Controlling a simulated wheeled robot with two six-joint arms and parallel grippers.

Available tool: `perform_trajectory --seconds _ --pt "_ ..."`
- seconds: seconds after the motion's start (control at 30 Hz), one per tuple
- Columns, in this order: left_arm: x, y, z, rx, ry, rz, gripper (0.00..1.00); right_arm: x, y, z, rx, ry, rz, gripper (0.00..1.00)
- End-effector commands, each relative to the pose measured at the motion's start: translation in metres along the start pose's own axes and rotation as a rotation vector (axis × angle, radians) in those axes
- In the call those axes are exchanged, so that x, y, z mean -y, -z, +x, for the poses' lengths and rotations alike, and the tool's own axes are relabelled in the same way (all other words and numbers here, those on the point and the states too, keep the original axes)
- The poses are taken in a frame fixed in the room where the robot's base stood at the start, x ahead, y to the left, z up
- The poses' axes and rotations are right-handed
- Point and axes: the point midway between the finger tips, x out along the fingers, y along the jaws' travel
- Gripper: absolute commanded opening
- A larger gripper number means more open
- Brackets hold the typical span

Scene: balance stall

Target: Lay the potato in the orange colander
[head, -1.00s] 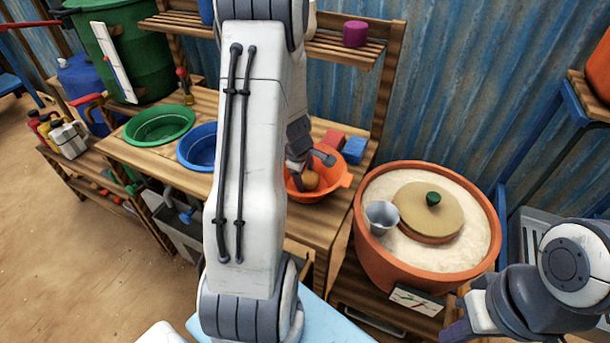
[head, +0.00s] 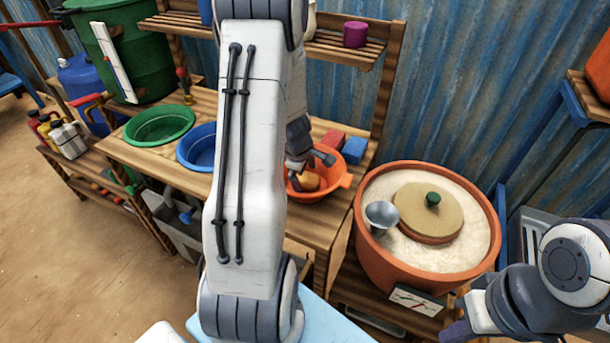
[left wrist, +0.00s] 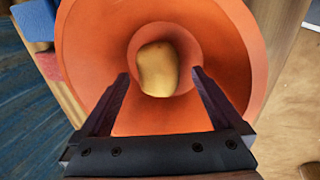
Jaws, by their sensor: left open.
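The orange colander (head: 336,183) stands on the wooden bench, partly hidden behind my left arm in the head view. In the left wrist view its orange wall (left wrist: 85,45) surrounds the potato (left wrist: 158,69). The yellow-brown potato lies at the bottom of the colander and also shows in the head view (head: 309,181). My left gripper (left wrist: 160,78) is open, its two dark fingers apart on either side of the potato and over the colander, with a gap between them and it. My right gripper (head: 455,330) is at the lower right, and its jaws are not clear.
A blue basin (head: 196,148) and a green basin (head: 160,124) stand left of the colander. Red (head: 334,139) and blue (head: 354,150) blocks lie behind it. A large terracotta pot (head: 372,250) with a metal cup (head: 381,215) stands to the right.

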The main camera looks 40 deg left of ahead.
Motion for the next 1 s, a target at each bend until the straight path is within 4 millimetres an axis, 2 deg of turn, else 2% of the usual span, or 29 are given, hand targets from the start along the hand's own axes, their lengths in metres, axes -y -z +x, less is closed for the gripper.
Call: perform_trajectory --seconds 0.2,0.4,0.6,0.87,0.97,1.0 --pt "-0.003 0.001 -0.046 -0.002 -0.003 0.000 1.00 0.002 0.002 -0.029 0.000 0.000 0.000 0.00" --pt "-0.002 0.000 -0.082 -0.002 -0.002 -0.001 1.00 0.004 0.003 -0.048 0.000 0.000 0.000 0.00" --pt "-0.001 0.000 -0.099 -0.001 -0.002 -0.002 1.00 0.004 0.003 -0.054 0.000 0.000 0.000 0.00" --pt "0.000 -0.002 -0.100 0.001 -0.001 0.006 1.00 0.004 0.003 -0.053 0.000 0.000 0.000 0.00" --pt "-0.003 -0.021 -0.105 0.022 0.001 0.085 1.00 0.004 0.003 -0.053 0.000 0.000 0.000 0.00" --pt "-0.004 -0.036 -0.110 0.038 0.002 0.151 1.00 0.004 0.003 -0.053 0.000 0.000 0.000 0.00"
